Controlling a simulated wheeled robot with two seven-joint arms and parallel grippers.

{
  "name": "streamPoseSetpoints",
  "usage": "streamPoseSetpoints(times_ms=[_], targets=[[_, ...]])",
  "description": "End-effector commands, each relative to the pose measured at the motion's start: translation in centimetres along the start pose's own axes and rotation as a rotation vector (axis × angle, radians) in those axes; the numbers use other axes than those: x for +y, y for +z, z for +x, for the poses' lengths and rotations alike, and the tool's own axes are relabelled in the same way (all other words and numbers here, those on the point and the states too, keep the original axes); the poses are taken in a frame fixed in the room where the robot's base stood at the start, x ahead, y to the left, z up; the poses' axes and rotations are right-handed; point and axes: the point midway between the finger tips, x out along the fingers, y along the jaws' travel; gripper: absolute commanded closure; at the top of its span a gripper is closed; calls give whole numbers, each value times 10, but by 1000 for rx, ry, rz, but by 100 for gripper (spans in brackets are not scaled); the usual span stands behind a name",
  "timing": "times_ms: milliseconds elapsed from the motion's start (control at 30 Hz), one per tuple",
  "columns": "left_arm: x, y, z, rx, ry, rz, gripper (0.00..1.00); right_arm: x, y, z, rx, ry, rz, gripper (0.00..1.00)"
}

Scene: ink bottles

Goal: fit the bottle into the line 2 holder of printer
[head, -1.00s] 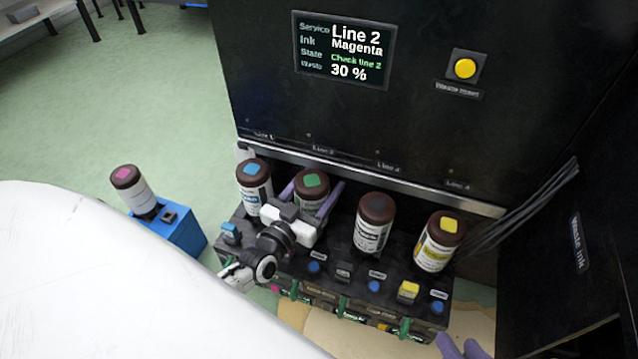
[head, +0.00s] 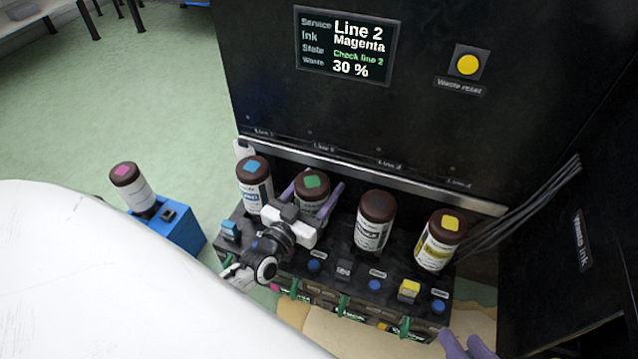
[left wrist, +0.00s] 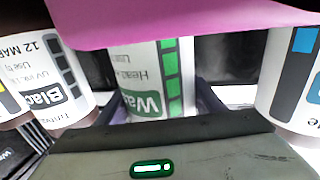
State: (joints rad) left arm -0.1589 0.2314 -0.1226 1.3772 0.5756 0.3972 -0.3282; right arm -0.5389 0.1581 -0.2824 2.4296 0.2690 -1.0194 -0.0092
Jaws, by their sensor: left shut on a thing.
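My left gripper (head: 318,197) is shut on a brown-capped bottle with a green square on its cap (head: 312,187). In the left wrist view this bottle (left wrist: 158,75) shows a white label with green print, its fingers on both sides. It stands second from the left in the printer's bottle row, under the Line 2 label; its base is hidden, so I cannot tell whether it is seated. A bottle with a magenta square (head: 128,176) stands upright on a blue stand (head: 183,238) at the left. My right gripper (head: 466,345) is partly in view at the bottom edge, its purple fingertips apart.
Bottles with a blue square (head: 254,180), a plain dark cap (head: 375,220) and a yellow square (head: 440,240) stand beside the held one. The printer screen (head: 345,47) reads Line 2, Magenta, Check line 2, waste 30 %. Cables (head: 525,205) hang at the right.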

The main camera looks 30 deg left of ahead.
Motion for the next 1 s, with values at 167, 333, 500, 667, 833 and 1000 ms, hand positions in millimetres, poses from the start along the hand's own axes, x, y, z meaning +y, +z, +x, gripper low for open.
streamPoseSetpoints(times_ms=[167, 333, 500, 667, 833, 1000], targets=[[0, 4, 1, 5, -1, 0, 30, 5, 26, 17, -43, 3, 8, 69], [0, 6, 0, 3, -1, 0, 17, 5, 27, 17, -44, 3, 8, 69], [0, 9, -1, -4, 0, 0, 17, 5, 28, 17, -44, 2, 9, 69], [0, 8, 0, -2, 0, 0, 17, 0, 21, 13, -26, -10, 15, 69], [0, 7, 0, -1, 0, 0, 17, -15, -4, 0, 37, -54, 39, 69], [0, 1, -40, -3, 0, -2, 17, -10, -3, -4, -6, -24, 27, 69]])
